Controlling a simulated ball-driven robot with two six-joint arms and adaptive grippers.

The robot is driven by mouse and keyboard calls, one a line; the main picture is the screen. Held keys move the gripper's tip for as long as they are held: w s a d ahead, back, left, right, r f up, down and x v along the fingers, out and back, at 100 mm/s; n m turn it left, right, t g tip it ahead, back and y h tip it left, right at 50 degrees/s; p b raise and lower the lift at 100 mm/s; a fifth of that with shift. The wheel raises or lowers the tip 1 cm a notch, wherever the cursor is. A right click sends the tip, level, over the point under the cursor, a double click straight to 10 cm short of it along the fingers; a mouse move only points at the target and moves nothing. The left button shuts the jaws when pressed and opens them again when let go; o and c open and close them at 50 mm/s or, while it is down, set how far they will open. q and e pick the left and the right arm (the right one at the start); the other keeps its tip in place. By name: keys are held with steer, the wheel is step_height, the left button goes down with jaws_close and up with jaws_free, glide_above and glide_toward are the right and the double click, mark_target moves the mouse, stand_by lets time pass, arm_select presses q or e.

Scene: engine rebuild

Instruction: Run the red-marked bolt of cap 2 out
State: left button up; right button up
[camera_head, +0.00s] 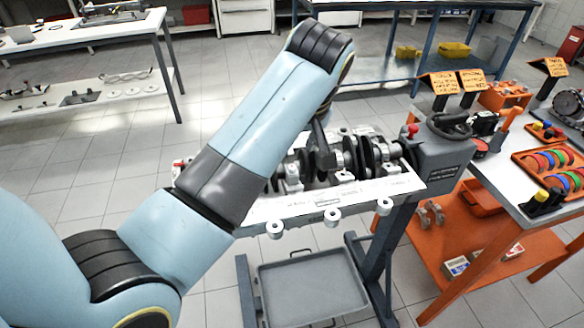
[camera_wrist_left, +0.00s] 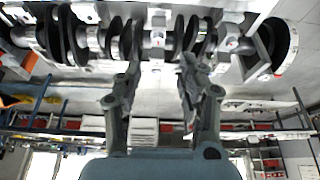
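The engine block (camera_head: 350,186) sits on a stand with its crankshaft (camera_head: 368,158) and bearing caps facing up. Part of my left gripper (camera_head: 320,140) shows just above the crankshaft. In the left wrist view my left gripper (camera_wrist_left: 158,66) has its two fingers apart, with nothing between them. A pale bearing cap (camera_wrist_left: 157,28) with a small red spot lies just beyond the fingertips. Other caps show small reddish spots too; I cannot tell which is cap 2. My right gripper is not in view.
The grey stand head (camera_head: 440,160) rises at the block's right end. A grey drip tray (camera_head: 312,290) is below. An orange cart (camera_head: 475,240) with tools and coloured rings stands at right. A white bench (camera_head: 80,42) is at back left; open floor lies between.

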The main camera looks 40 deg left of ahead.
mark_target(292, 168)
arm_select(q)
steer(key=x, duration=0.9)
steer(key=shift+d, duration=0.15)
steer(key=shift+f, duration=0.1)
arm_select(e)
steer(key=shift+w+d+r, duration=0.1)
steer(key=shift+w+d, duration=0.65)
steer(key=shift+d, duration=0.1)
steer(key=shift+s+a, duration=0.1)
arm_select(q)
steer(key=shift+c, duration=0.7)
jaws_close()
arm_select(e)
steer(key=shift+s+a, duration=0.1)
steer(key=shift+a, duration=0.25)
